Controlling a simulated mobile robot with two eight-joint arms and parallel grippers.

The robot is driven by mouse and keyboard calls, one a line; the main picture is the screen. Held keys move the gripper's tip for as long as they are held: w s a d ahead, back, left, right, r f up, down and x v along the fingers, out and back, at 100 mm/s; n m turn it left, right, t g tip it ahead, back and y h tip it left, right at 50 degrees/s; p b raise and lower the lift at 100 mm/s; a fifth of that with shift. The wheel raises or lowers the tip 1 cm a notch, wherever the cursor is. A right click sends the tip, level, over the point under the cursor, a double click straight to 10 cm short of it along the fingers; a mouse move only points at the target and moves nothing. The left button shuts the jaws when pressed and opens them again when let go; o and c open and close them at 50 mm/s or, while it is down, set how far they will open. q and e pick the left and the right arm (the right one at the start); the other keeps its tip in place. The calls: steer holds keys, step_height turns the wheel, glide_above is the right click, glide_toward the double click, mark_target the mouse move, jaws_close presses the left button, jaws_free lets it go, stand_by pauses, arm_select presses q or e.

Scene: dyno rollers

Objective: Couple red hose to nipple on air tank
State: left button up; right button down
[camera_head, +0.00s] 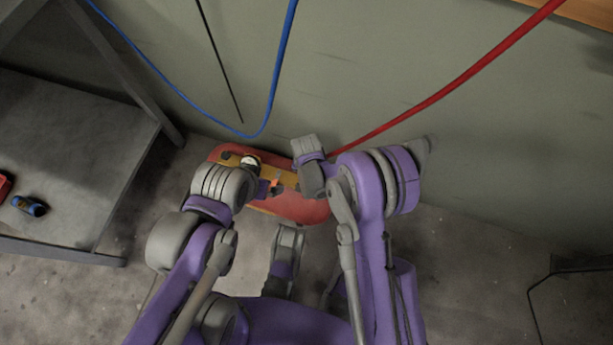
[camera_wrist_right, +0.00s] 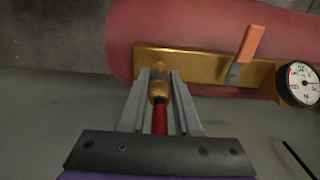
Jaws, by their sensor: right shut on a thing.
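The air tank (camera_head: 318,211) is red and lies on the floor by the wall; it shows behind a brass bar in the right wrist view (camera_wrist_right: 210,25). My right gripper (camera_wrist_right: 159,82) is shut on the red hose (camera_wrist_right: 160,119) at its brass end fitting (camera_wrist_right: 159,88). That fitting points at the left end of the brass bar (camera_wrist_right: 190,62) and overlaps it in the picture. I cannot make out the nipple or tell whether the fitting is seated on it. My left arm reaches over the tank's left part in the head view; its jaws are not clear.
A pressure gauge (camera_wrist_right: 299,84) and an orange lever (camera_wrist_right: 251,43) sit on the bar. A blue hose (camera_head: 276,80) hangs by the wall (camera_head: 400,60). A grey bench (camera_head: 75,150) stands at left with a small blue item (camera_head: 29,206). Floor at right is mostly clear.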

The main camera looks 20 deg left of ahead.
steer(key=shift+f+b, duration=0.5)
steer(key=shift+f, duration=0.05)
stand_by(0.6)
steer(key=c, duration=0.5)
jaws_free()
steer(key=shift+c, duration=0.2)
